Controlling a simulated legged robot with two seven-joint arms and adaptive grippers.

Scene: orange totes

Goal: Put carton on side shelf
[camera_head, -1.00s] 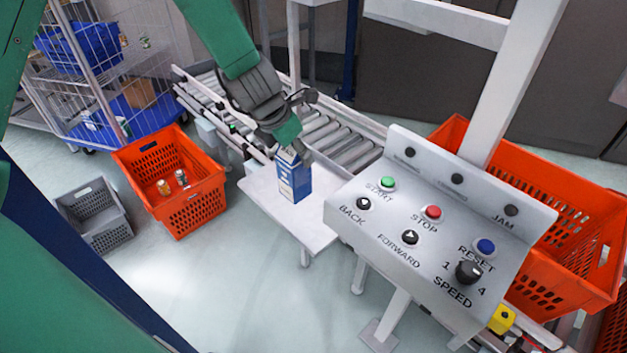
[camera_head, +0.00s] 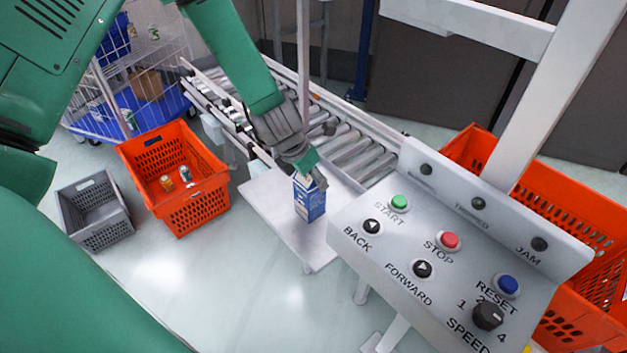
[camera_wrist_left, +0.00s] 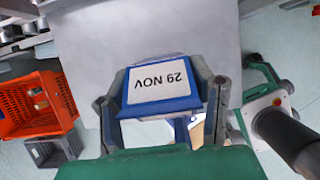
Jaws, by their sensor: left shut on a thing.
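A blue and white carton (camera_head: 311,203) stands upright on or just above the white side shelf (camera_head: 268,208) beside the conveyor. My left gripper (camera_head: 307,176) comes down over the carton's top and is shut on it. In the left wrist view the carton (camera_wrist_left: 160,86) sits between both fingers, its white label reading "29 NOV" upside down. The shelf surface (camera_wrist_left: 150,35) fills the upper middle there. Whether the carton's base touches the shelf cannot be told. My right gripper is not in view.
A roller conveyor (camera_head: 345,150) runs behind the shelf. A control panel (camera_head: 450,255) with buttons stands close to its right. An orange tote (camera_head: 185,205) with small items and a grey crate (camera_head: 97,225) stand on the floor at left. Another orange tote (camera_head: 480,150) is at right.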

